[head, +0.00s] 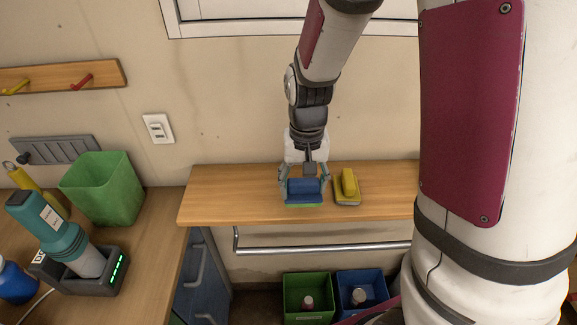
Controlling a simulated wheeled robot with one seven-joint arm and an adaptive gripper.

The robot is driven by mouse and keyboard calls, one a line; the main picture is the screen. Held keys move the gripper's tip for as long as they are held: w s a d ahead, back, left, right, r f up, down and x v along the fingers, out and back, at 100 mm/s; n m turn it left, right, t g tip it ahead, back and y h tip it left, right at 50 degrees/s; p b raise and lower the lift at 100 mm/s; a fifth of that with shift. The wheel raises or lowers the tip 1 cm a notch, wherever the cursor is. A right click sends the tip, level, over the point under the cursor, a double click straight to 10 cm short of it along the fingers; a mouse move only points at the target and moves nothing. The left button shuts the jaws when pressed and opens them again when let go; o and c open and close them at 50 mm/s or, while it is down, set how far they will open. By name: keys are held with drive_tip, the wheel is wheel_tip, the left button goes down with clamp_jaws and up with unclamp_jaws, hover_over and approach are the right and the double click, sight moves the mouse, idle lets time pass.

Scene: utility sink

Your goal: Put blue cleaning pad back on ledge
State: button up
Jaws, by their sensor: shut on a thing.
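The blue cleaning pad (305,190) is at the wooden ledge (240,186), in front of the wall. It has a blue body with a green layer along its lower edge. My gripper (304,182) points down with a finger on each side of the pad and is shut on it. The pad appears level and at or just above the ledge surface; I cannot tell whether it is touching. A yellow pad with a grey base (347,187) sits on the ledge just right of the gripper, apart from the blue pad.
A metal rail (330,248) runs under the ledge. Green (308,297) and blue (362,291) bins stand below. At left, a counter holds a green bin (103,188), a teal tool in a charger (75,250) and bottles. The ledge's left part is clear.

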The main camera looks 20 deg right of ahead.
drive_tip(key=w, duration=0.7)
drive_tip(key=shift+a+f, duration=0.1)
drive_tip(key=shift+f, duration=0.2)
drive_tip(key=shift+f+p, duration=0.35)
drive_tip(key=shift+f, duration=1.4)
drive_tip(key=shift+f, duration=0.1)
drive_tip(key=o, duration=1.1)
